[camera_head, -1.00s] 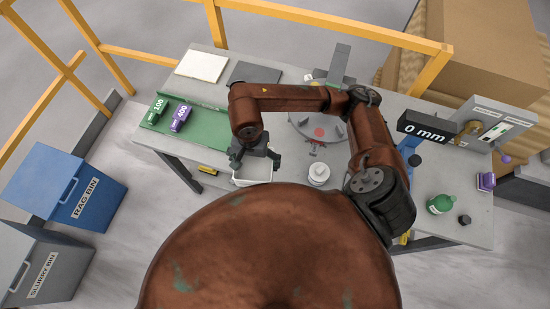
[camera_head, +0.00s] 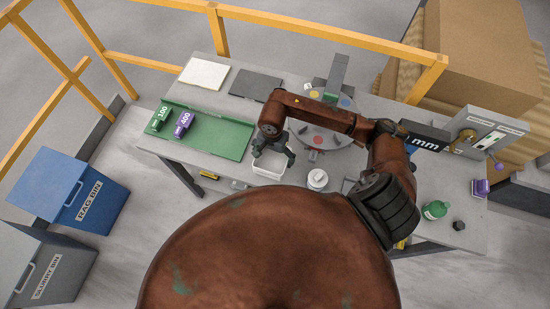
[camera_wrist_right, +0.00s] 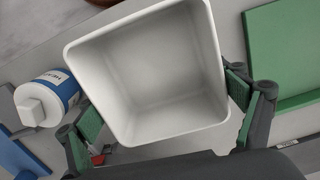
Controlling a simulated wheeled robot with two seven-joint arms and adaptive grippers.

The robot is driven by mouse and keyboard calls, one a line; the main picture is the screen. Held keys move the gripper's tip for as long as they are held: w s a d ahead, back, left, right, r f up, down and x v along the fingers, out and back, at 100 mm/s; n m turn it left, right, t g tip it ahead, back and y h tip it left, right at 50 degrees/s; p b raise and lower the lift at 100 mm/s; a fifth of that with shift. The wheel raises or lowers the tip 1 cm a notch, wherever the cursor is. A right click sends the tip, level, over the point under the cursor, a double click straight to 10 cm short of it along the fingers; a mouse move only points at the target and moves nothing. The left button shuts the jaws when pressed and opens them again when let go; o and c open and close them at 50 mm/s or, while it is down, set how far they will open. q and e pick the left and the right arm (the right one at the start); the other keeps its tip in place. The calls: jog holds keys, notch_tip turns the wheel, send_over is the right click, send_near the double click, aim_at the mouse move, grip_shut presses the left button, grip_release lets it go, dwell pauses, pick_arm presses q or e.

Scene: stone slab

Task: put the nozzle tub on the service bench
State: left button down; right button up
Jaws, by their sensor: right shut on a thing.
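The nozzle tub is an empty white open-topped tub (camera_head: 267,167) near the front edge of the grey bench (camera_head: 225,185). My right gripper (camera_head: 272,151) is shut on it. In the right wrist view the tub (camera_wrist_right: 150,75) fills the middle, tilted in the picture, with a green-padded finger of the gripper (camera_wrist_right: 165,112) on either side. I cannot tell whether its underside touches the bench top. My left gripper is not in view.
A round grey plate (camera_head: 318,137) is behind. Yellow railing (camera_head: 300,33) runs along the back.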

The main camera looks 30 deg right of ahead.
aim_at(275, 158)
jog(key=shift+w+d+f, duration=0.25)
jog(key=shift+d+f, duration=0.15)
jog(key=shift+f, duration=0.1)
notch_tip(275, 158, down, 3)
jog(key=shift+w+d+f+p, duration=0.1)
jog(key=shift+d+p, duration=0.05)
jog(key=shift+p, duration=0.55)
jog(key=shift+f, duration=0.15)
jog(key=shift+f, duration=0.1)
jog(key=shift+f, duration=0.1)
jog(key=o, duration=1.1)
